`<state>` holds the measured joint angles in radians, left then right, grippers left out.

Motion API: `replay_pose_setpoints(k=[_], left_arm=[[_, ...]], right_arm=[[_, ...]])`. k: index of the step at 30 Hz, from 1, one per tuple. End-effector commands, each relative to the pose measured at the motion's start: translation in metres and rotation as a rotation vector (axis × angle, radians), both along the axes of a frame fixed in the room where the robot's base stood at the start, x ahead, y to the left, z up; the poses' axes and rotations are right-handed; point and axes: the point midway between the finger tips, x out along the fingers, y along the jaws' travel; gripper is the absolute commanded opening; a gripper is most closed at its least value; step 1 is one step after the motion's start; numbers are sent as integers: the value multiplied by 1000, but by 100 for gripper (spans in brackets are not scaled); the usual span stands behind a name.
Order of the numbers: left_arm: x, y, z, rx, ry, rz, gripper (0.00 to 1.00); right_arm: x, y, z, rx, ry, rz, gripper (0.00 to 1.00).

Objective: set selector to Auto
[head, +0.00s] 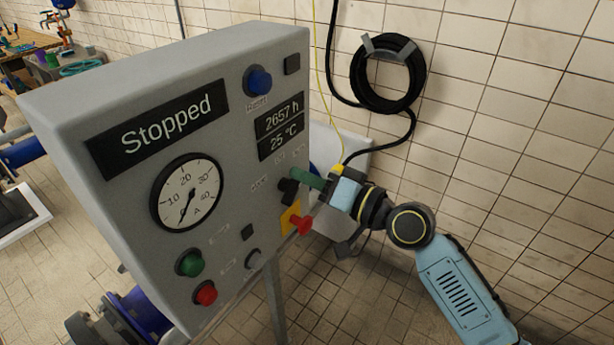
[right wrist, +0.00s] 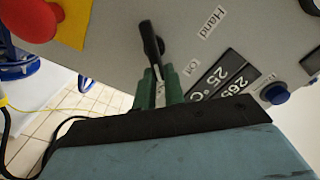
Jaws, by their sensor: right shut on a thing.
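The black selector knob (head: 289,190) sits on the front of the grey control panel (head: 235,200), below the display reading 25 °C. My right gripper (head: 306,179) comes in from the right with green fingers. In the right wrist view the gripper's green fingers (right wrist: 158,90) are shut on the handle of the selector (right wrist: 151,42). Labels Hand (right wrist: 208,24) and Off (right wrist: 193,68) are beside it; I cannot make out an Auto label. The fingers hide part of the knob, so its exact setting is unclear. My left gripper is not in view.
A red emergency button (head: 300,223) on a yellow plate is just below the selector. The panel also has a gauge (head: 187,192), a Stopped display (head: 160,127), a blue button (head: 258,81), and green and red buttons. A coiled black hose (head: 358,80) hangs on the tiled wall.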

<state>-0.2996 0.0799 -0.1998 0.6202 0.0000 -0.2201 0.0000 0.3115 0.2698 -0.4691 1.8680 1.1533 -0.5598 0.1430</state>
Motion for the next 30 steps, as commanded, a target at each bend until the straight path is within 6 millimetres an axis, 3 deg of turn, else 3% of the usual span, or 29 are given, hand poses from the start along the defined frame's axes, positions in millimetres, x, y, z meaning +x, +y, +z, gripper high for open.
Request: replay_pose_setpoints(k=[2, 3, 8, 20, 30], left_arm=[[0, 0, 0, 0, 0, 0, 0], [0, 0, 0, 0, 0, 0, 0], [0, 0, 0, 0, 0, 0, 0], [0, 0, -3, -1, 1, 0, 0], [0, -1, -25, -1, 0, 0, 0]], right_arm=[[0, 0, 0, 2, 1, -1, 0], [0, 0, 0, 2, 1, -1, 14], [0, 0, 0, 1, 0, -1, 33], [-5, -9, -2, -2, 0, -2, 33], [-48, -67, -4, -6, 0, -1, 33]])
